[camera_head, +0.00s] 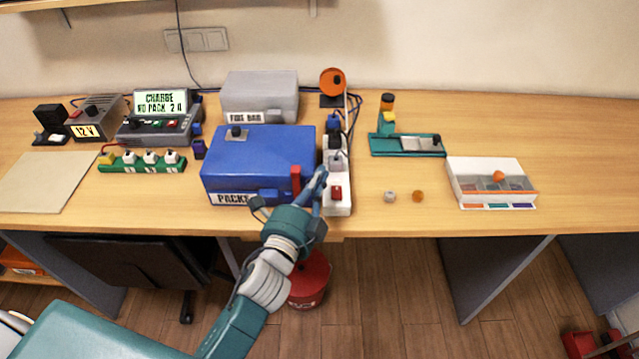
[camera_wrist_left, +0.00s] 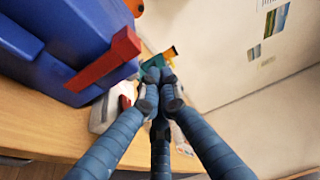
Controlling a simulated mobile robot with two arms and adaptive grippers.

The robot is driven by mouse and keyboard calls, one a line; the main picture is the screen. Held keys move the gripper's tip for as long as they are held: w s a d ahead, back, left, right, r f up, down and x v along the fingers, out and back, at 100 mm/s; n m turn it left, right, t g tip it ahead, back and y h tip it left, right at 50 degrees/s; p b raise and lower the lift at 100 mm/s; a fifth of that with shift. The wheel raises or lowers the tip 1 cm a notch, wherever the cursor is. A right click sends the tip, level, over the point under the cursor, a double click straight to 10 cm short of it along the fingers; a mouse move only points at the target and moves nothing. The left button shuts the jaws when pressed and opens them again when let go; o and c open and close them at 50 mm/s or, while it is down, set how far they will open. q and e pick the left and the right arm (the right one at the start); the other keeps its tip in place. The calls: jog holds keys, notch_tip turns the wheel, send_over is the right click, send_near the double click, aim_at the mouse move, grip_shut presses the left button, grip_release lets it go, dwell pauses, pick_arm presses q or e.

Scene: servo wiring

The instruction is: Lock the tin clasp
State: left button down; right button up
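A blue tin (camera_head: 258,155) with a label on its front, partly hidden and reading like "PACKS", stands on the table with its lid down. A red clasp lever (camera_head: 296,180) stands upright at its front right; it also shows in the left wrist view (camera_wrist_left: 100,65), jutting out from the blue wall. A blue latch block (camera_head: 268,194) is on the tin's front. My left gripper (camera_head: 320,182) is just right of the red lever, its fingers drawn together with nothing visible between them. In the wrist view its fingertips (camera_wrist_left: 160,88) are apart from the lever. My right gripper is not in view.
A white power strip (camera_head: 337,200) with a red switch stands close right of the tin, beside my left gripper. A grey box (camera_head: 260,93) is behind the tin. A green fixture (camera_head: 407,146) and a white tray (camera_head: 462,192) are farther right. The table between strip and tray is mostly clear.

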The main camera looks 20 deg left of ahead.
aim_at(297, 174)
pick_arm(q)
jog(key=shift+s+a+r, duration=0.1)
jog(key=shift+s+a, duration=0.2)
jog(key=shift+a, duration=0.3)
jog(key=shift+s+a+r, duration=0.1)
jog(key=shift+s+a, duration=0.15)
jog(key=shift+a, duration=0.35)
jog(key=shift+f, duration=0.1)
jog(key=shift+w, duration=0.1)
jog(key=shift+s+a+p, duration=0.25)
jog(key=shift+a+p, duration=0.05)
jog(key=shift+a, duration=0.4)
jog(key=shift+s+a+p, duration=0.2)
jog(key=shift+a+p, duration=0.05)
jog(key=shift+a, duration=0.45)
jog(key=shift+w+d, duration=0.1)
jog(key=shift+w, duration=0.05)
